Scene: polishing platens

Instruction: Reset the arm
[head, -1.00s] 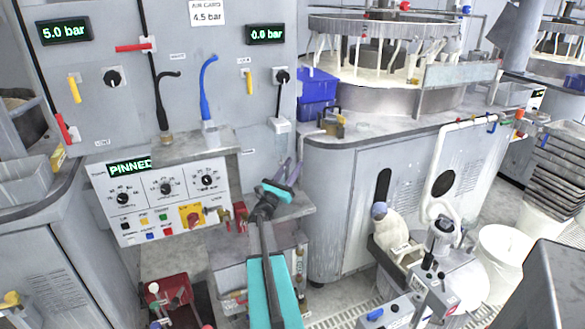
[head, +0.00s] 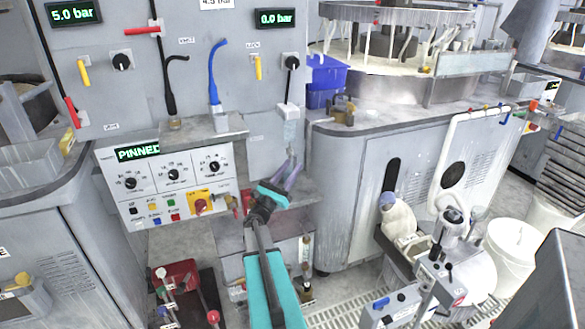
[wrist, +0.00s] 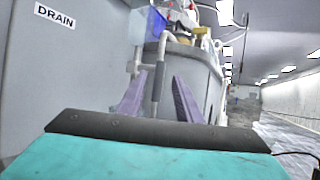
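My gripper (head: 292,170) is at the end of my teal arm. It is in front of the grey cabinet wall, above a small grey shelf at the middle of the head view. In the wrist view its two purple fingers (wrist: 158,98) stand well apart with nothing held between them. A grey pipe shows behind the gap, apart from the fingers as far as I can tell. The wrist view looks along the wall with a DRAIN label (wrist: 54,17).
A control panel reading PINNED (head: 138,153) is left of my arm. A blue bin (head: 327,76) and the polishing machine's counter (head: 400,122) are to the right. A red tray (head: 178,275) with knobbed levers is low left. A white bucket (head: 508,262) stands on the right floor.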

